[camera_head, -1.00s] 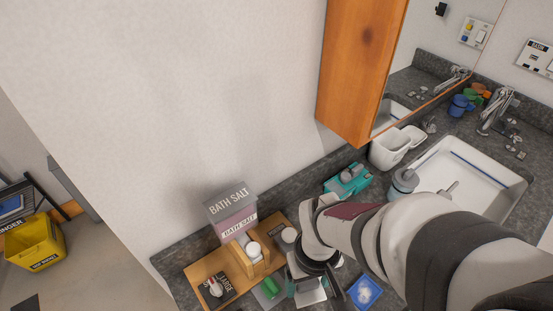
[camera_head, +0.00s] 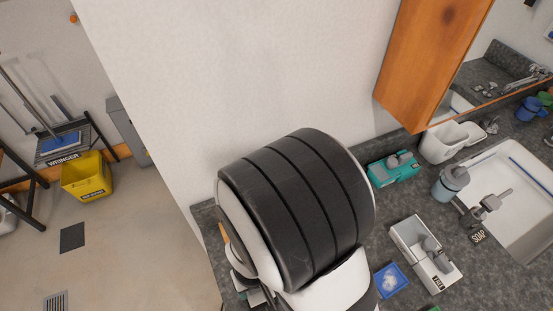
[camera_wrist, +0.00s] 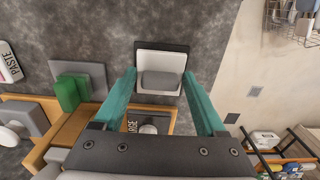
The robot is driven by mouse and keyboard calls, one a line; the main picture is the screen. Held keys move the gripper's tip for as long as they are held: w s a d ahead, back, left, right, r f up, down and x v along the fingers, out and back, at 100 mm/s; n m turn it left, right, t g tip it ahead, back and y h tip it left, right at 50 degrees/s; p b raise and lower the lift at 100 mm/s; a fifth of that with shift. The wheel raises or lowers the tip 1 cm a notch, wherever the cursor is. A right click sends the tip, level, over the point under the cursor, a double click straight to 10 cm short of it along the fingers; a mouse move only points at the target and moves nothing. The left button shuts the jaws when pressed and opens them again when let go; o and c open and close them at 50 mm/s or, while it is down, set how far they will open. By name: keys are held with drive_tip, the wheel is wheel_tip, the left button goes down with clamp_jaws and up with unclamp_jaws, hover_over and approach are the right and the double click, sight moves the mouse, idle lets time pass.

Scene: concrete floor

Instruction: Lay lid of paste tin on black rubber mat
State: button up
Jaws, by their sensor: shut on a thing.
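In the wrist view, my gripper (camera_wrist: 160,75) has its teal fingers on either side of a pale square lid (camera_wrist: 147,59) with a grey block-like handle, and is shut on it. A dark square, which looks like the black rubber mat (camera_wrist: 177,46), shows behind the lid at its edges. I cannot tell whether the lid touches it. A white piece labelled PASTE (camera_wrist: 10,62) lies at the left edge, partly out of view. In the head view my arm hides the fingers and most of the lid.
A green block (camera_wrist: 68,92) on a grey plate and a wooden stand (camera_wrist: 72,128) are left of the fingers. The counter edge and floor lie to the right. In the head view, a white tray (camera_head: 408,240), blue sponge-like square (camera_head: 391,281) and teal box (camera_head: 393,168) stand right of my arm.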

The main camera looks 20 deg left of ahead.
drive_tip(key=shift+f, duration=0.1)
drive_tip(key=o, duration=1.3)
drive_tip(key=shift+c, duration=0.2)
wheel_tip(320, 180, up, 12)
drive_tip(key=s+d+r+m+y, duration=0.1)
drive_tip(key=d+r+m, duration=0.3)
drive_tip(key=d+m, duration=0.3)
drive_tip(key=s+d+r+m, duration=0.1)
drive_tip(key=d+r+m, duration=0.4)
drive_tip(key=d, duration=0.6)
drive_tip(key=m, duration=0.2)
drive_tip(key=shift+s+m+y, duration=0.15)
drive_tip(key=shift+m+y, duration=0.15)
drive_tip(key=shift+y, duration=0.1)
